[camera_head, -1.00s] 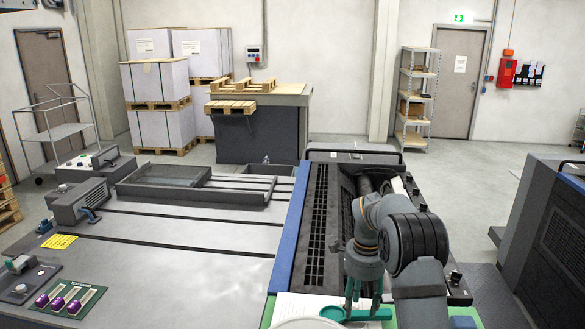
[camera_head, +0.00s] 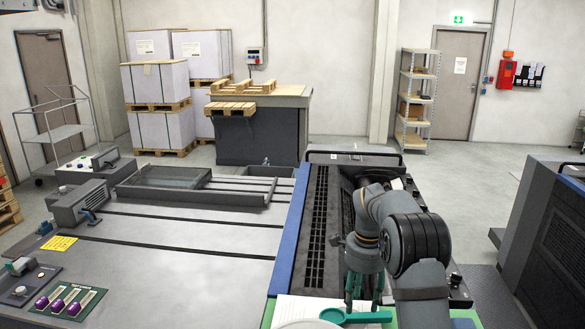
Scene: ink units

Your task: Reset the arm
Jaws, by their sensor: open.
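My gripper (camera_head: 362,298) hangs at the lower right, fingers pointing down, above a white sheet and a teal-handled scoop-like tool (camera_head: 345,316). The fingers are teal and dark and stand apart, with nothing seen between them. They overlap the tool's handle in the picture; I cannot tell whether they touch it. My arm rises from the bottom edge and bends over the dark machine top.
A white round rim (camera_head: 305,324) shows at the bottom edge. Another dark machine (camera_head: 545,225) stands at the right. Stacked pallets (camera_head: 160,105) are at the back.

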